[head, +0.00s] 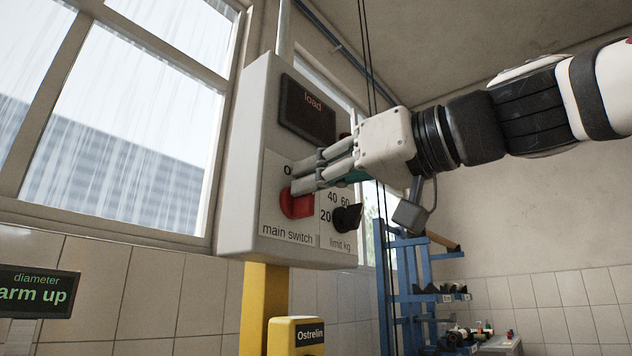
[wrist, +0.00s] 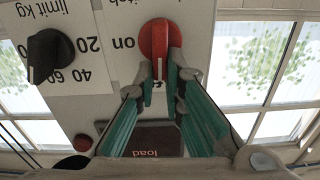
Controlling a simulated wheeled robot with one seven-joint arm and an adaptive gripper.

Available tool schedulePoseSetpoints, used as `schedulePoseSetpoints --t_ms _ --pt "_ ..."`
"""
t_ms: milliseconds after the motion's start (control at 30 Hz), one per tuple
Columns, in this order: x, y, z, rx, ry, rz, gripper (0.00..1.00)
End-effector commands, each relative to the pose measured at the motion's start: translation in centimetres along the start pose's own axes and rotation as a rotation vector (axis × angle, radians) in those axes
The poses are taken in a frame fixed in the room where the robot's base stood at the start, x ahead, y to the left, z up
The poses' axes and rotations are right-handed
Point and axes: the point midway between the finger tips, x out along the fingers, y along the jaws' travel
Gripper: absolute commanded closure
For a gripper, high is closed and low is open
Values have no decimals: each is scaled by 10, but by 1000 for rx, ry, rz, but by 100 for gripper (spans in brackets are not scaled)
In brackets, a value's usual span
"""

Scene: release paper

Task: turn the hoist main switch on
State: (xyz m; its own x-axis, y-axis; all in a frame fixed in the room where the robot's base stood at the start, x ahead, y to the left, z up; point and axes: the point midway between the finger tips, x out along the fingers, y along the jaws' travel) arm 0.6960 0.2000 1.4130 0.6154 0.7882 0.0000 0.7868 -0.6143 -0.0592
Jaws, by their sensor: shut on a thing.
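The main switch is a red rotary knob (head: 297,204) low on the left of the grey hoist control box (head: 240,190). It also shows in the wrist view (wrist: 154,36), where its narrow grip with a white mark points down the picture, between my fingertips. My gripper (head: 306,180) is shut on this grip, its fingers reaching in from the right; the fingertips also show in the wrist view (wrist: 159,84). In the wrist view an "on" label (wrist: 123,43) is left of the knob. The label above the knob in the head view is partly hidden by my fingers.
A black limit kg knob (head: 347,218) is right of the red knob. A dark "load" display (head: 307,112) is above. A yellow post (head: 262,300) stands below the box, windows (head: 130,120) at left, and a blue rack (head: 400,285) behind at right.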

Motion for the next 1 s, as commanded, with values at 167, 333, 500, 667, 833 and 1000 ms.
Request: schedulePoseSetpoints --t_ms 167,333,500,667,833,1000 --pt "0 4 1 110 -1 0 100" --pt "1 7 2 258 -1 0 100" --pt "0 11 3 420 -1 1 100" --pt "0 14 4 573 -1 1 100" --pt "0 17 7 735 -1 1 100" --pt "0 20 10 897 -1 1 100"
